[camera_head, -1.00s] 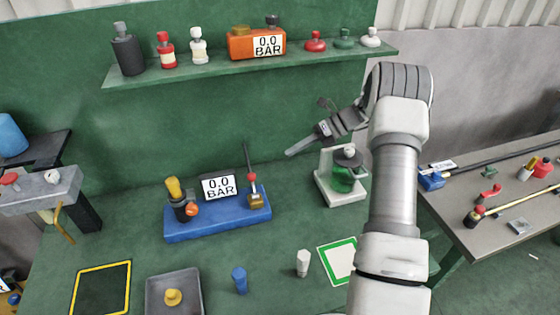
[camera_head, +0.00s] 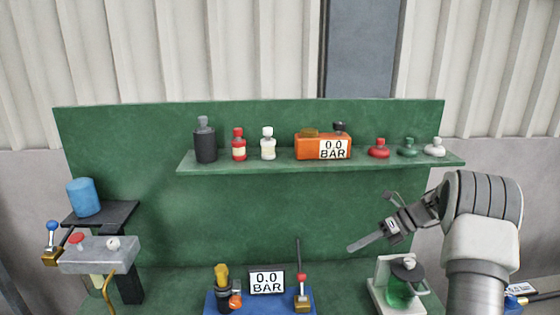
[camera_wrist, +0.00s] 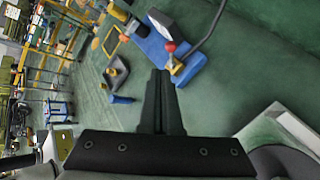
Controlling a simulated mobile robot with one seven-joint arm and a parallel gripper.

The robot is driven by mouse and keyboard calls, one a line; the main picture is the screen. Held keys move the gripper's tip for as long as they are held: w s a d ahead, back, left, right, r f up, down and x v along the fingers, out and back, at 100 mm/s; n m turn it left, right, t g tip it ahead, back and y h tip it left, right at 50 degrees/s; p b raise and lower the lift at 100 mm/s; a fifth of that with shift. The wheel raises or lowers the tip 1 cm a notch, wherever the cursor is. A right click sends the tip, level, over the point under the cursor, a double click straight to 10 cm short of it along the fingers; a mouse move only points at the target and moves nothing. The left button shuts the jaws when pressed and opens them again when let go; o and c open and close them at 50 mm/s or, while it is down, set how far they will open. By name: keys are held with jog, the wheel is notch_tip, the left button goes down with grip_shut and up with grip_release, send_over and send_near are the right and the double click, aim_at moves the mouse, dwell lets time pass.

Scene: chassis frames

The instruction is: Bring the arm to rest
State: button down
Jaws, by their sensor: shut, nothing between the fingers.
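My arm is bent at the right of the head view, and its gripper (camera_head: 352,248) reaches left in front of the green back panel. The fingers are closed together with nothing between them. In the wrist view the shut gripper (camera_wrist: 158,75) points over the green bench, toward the blue pump base (camera_wrist: 152,45). The gripper is apart from everything around it. In the head view the blue base (camera_head: 213,300) carries a 0.0 BAR display (camera_head: 266,282) and a red-knobbed lever (camera_head: 301,280).
A shelf (camera_head: 300,163) holds several bottles, an orange gauge box (camera_head: 312,147) and small stoppered items. A green jar (camera_head: 397,290) on a white stand is below my gripper. A grey block (camera_head: 97,256) and a blue cylinder (camera_head: 83,197) are at the left.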

jog(key=s+a+r+n+h, duration=0.5)
jog(key=s+a+r+n, duration=0.4)
jog(key=s+r+n, duration=0.45)
jog(key=s+a+r+n+t+h+b, duration=0.1)
jog(key=s+n+t+h, duration=0.3)
jog(key=s+n, duration=1.2)
jog(key=s+a+h, duration=0.1)
jog(key=s, duration=0.2)
jog(key=shift+r, duration=0.15)
